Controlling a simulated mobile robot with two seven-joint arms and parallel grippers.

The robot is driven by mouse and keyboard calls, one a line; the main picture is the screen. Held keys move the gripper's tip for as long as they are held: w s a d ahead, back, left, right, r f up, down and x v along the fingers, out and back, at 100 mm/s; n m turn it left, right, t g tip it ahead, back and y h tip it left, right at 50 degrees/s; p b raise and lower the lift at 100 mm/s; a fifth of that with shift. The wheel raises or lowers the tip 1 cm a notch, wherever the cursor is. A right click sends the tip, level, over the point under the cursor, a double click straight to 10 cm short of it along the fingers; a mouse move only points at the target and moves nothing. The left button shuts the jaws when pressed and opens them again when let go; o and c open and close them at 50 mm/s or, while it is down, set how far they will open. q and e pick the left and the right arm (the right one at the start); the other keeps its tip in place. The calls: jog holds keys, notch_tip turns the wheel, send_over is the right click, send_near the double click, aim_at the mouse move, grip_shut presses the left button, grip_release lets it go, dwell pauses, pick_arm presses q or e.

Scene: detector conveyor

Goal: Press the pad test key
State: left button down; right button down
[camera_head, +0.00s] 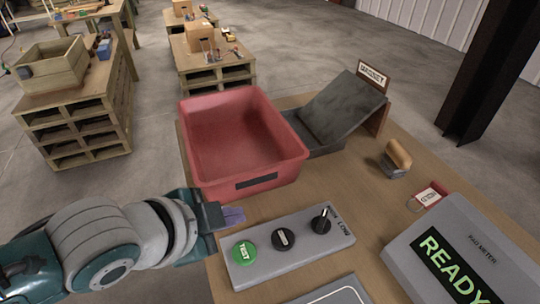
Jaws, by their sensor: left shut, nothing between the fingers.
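A grey control pad (290,255) lies on the wooden table. Its round green key (243,252) is marked TEST and sits at the pad's left end. Beside it are a black round knob (283,239) with a white mark and a black lever switch (321,221) near the word LOW. My left gripper (236,216) comes in from the left and is shut with nothing in it. Its tips are above and behind the green key, apart from it, near the front of the red bin. My right gripper is not in view.
A red bin (287,142) stands behind the pad. A grey meter (470,225) reading READY is at the right. A grey sloped chute (345,108), a wooden-handled tool (397,157) and a red-and-white tag (430,195) are also on the table (360,205).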

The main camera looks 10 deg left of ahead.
aim_at(239, 256)
pick_arm(q)
notch_tip(239, 256, down, 8)
jog(key=b, duration=0.8)
jog(key=shift+f, duration=0.4)
dwell(1.3)
jog(key=shift+f+b, duration=0.4)
jog(key=shift+b, duration=0.05)
jog(key=shift+f+b, duration=0.3)
jog(key=shift+f, duration=0.1)
dwell(0.5)
jog(key=shift+r, duration=0.1)
jog(key=shift+r+p, duration=0.75)
jog(key=shift+p, duration=0.2)
